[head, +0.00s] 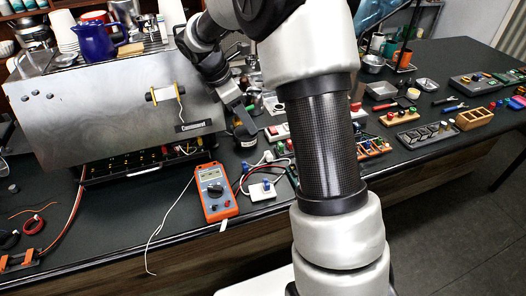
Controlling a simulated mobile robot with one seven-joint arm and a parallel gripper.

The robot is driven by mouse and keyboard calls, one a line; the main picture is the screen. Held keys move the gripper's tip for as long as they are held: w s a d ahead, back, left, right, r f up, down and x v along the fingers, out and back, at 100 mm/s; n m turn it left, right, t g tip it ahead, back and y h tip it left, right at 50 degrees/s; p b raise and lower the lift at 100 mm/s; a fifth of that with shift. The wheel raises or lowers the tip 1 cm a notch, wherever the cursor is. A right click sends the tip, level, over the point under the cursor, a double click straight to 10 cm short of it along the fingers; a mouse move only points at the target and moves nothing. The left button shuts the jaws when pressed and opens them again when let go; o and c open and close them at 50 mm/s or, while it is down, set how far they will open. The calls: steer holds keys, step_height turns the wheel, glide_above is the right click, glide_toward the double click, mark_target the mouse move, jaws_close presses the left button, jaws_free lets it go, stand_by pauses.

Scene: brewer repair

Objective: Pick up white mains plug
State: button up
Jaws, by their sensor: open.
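A small white piece (268,157) lies on the dark bench behind a white block and beside red and dark leads. It may be the white mains plug, but it is too small to tell for sure. My gripper (243,122) hangs in front of the right end of the metal brewer (110,115), above and a little left of that white piece. Its jaws are open, and I see nothing held in them. My own forearm hides the bench just right of there.
An orange multimeter (215,191) and the white block with blue parts (262,190) lie at the front. A thin white wire runs left of the meter. Several trays and blocks of parts fill the right side. The front left bench has bare room.

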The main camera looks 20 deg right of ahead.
glide_above(267, 154)
steer(key=a, duration=0.2)
steer(key=f, duration=1)
steer(key=shift+w+a, duration=0.15)
steer(key=shift+w, duration=0.2)
steer(key=shift+s+x, duration=0.15)
steer(key=shift+x, duration=1.2)
steer(key=shift+s+x, duration=0.2)
steer(key=shift+x, duration=1.15)
steer(key=c, duration=1.1)
steer(key=shift+r, duration=0.1)
steer(key=shift+c, duration=0.2)
